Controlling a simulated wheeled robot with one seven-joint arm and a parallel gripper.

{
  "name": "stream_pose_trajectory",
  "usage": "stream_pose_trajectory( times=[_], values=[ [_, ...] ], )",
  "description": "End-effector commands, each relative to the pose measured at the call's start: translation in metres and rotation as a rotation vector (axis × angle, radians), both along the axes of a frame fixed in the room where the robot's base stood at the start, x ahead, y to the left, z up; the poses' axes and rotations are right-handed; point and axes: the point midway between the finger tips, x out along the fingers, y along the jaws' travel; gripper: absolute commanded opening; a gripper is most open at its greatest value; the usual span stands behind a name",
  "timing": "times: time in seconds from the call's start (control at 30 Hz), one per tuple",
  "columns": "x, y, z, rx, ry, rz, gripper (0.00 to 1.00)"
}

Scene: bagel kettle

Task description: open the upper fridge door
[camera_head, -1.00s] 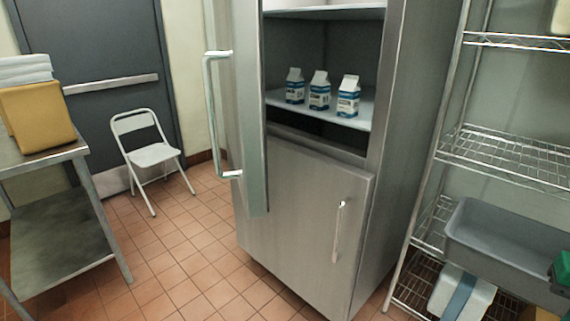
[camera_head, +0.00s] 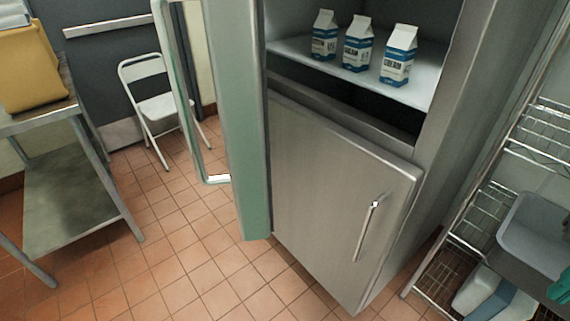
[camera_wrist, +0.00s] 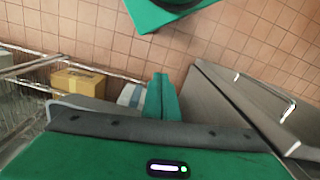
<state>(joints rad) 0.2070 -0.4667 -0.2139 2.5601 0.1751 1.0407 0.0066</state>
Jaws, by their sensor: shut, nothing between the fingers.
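The upper fridge door (camera_head: 238,130) stands swung open to the left in the head view, seen nearly edge-on. Its long handle (camera_head: 190,110) is on the door's far left side, with nothing holding it. The upper compartment is exposed, with several milk cartons, including one at the right (camera_head: 398,58), on its shelf (camera_head: 345,75). The lower fridge door (camera_head: 325,190) is shut, its handle (camera_head: 367,230) at the right. In the wrist view my gripper (camera_wrist: 161,80) has its green fingers together and empty, apart from the lower door's handle (camera_wrist: 268,92) at the right.
A wire rack (camera_head: 480,190) with a grey tub (camera_head: 535,230) stands right of the fridge. A white folding chair (camera_head: 155,105) and a metal table (camera_head: 75,190) are at the left. Tiled floor (camera_head: 175,270) is clear between table and fridge. A cardboard box (camera_wrist: 78,83) shows in the wrist view.

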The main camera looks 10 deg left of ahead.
Motion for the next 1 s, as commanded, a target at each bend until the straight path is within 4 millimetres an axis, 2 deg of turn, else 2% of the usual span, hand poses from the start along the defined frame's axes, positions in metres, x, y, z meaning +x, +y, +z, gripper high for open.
stream_pose_trajectory(
  times=[0.17,0.2,0.23,0.33,0.43,0.57,0.6,0.67,0.7,0.83,0.9,1.0],
  values=[
    [0.001,0.0,0.0,0.001,-0.001,0.003,0.0],
    [-0.007,0.002,0.006,0.003,-0.015,0.016,0.0],
    [-0.005,0.003,0.008,0.005,-0.022,0.031,0.0],
    [0.018,0.018,0.018,0.023,-0.046,0.146,0.0],
    [0.059,0.048,0.037,0.058,-0.09,0.363,0.0],
    [0.114,0.113,0.072,0.116,-0.163,0.755,0.0],
    [0.127,0.136,0.082,0.135,-0.185,0.883,0.0],
    [0.143,0.173,0.099,0.162,-0.217,1.074,0.0],
    [0.15,0.198,0.109,0.178,-0.236,1.202,0.0],
    [0.158,0.279,0.141,0.232,-0.297,1.613,0.0],
    [0.153,0.318,0.156,0.258,-0.326,1.821,0.0],
    [0.141,0.363,0.173,0.289,-0.36,2.072,0.0]
  ],
)
